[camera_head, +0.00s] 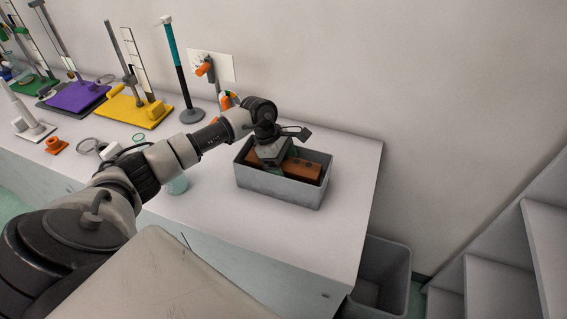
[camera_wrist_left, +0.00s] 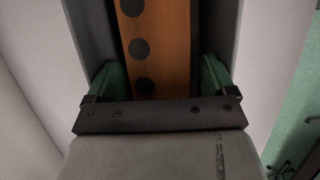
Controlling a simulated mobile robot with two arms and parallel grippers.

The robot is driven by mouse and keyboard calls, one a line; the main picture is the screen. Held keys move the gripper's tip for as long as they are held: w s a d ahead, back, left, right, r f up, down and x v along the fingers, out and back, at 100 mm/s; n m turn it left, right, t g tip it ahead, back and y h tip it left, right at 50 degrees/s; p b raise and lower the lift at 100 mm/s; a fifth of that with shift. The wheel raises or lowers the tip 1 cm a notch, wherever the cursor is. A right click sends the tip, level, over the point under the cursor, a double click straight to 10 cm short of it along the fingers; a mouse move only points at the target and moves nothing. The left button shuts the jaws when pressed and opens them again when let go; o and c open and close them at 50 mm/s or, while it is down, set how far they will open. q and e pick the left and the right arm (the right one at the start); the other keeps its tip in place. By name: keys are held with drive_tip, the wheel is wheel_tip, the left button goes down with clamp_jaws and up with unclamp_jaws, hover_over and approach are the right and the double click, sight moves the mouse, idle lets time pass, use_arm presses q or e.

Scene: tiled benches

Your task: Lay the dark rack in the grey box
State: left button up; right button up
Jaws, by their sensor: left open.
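The rack (camera_head: 309,171) is brown wood with dark round holes along its top. It lies inside the grey box (camera_head: 278,188), which stands on the bench near its right end. My left gripper (camera_head: 273,158) reaches down into the box over the rack. In the left wrist view, the open green fingers (camera_wrist_left: 159,76) stand on either side of the rack (camera_wrist_left: 158,38), with small gaps showing between fingers and wood. The box walls (camera_wrist_left: 210,28) flank it there. My gripper hides part of the rack in the head view. My right gripper is not in view.
Stands with purple (camera_head: 78,97) and yellow (camera_head: 138,112) bases and a teal-and-black post (camera_head: 181,75) stand at the back left. The bench right of the box is clear. A grey bin (camera_head: 385,270) stands below the bench end.

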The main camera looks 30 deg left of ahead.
use_arm(q)
drive_tip(key=b+v, duration=0.3)
drive_tip(key=v, duration=0.8)
drive_tip(key=shift+a+r, duration=0.25)
drive_tip(key=shift+r, duration=0.1)
